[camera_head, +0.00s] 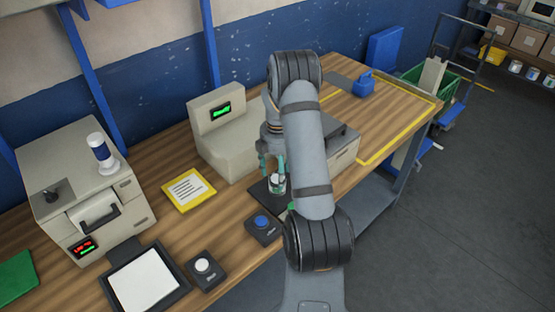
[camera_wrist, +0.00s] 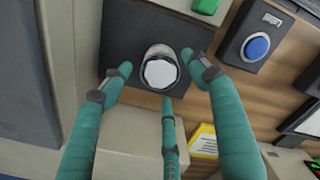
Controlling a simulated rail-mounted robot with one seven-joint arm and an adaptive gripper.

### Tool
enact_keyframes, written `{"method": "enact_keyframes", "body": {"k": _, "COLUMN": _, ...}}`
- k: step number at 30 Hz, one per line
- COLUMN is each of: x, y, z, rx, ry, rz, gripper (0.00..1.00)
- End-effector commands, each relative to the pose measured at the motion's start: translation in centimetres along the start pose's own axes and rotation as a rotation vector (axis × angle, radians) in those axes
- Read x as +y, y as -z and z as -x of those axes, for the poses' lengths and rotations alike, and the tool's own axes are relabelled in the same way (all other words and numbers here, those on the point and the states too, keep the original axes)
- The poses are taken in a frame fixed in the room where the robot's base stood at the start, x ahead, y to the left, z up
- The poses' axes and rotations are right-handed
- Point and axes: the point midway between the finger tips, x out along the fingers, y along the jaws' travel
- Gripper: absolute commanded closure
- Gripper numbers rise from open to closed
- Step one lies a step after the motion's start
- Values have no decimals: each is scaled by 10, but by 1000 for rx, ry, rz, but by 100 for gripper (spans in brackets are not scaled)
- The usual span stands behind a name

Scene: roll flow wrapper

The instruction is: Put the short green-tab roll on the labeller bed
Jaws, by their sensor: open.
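A short roll (camera_wrist: 160,68) with a white top and a greyish band stands upright on a dark plate (camera_wrist: 118,32) in the wrist view. It also shows in the head view (camera_head: 277,186), partly hidden by my fingers. No green tab can be made out on it. My gripper (camera_wrist: 158,76) has its teal fingers spread around the roll, with visible gaps; it is open. In the head view my gripper (camera_head: 273,178) is low over the plate, in front of the beige machine with a green display (camera_head: 220,111). I cannot tell for certain which surface is the labeller bed.
A blue-and-white roll (camera_head: 103,152) stands on the left beige machine (camera_head: 62,165). A blue button box (camera_head: 262,223), a white button box (camera_head: 203,268) and a yellow-framed card (camera_head: 188,190) lie nearby. The yellow-outlined right end holds a blue object (camera_head: 363,84).

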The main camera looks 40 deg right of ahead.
Motion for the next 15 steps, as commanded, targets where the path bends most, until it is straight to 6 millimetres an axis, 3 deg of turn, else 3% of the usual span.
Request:
{"method": "enact_keyframes", "body": {"k": 9, "x": 1, "y": 0, "z": 67, "rx": 0, "ry": -5, "rz": 0, "gripper": 40}}
{"method": "enact_keyframes", "body": {"k": 15, "x": 0, "y": 0, "z": 86, "rx": 0, "ry": 0, "rz": 1, "gripper": 40}}
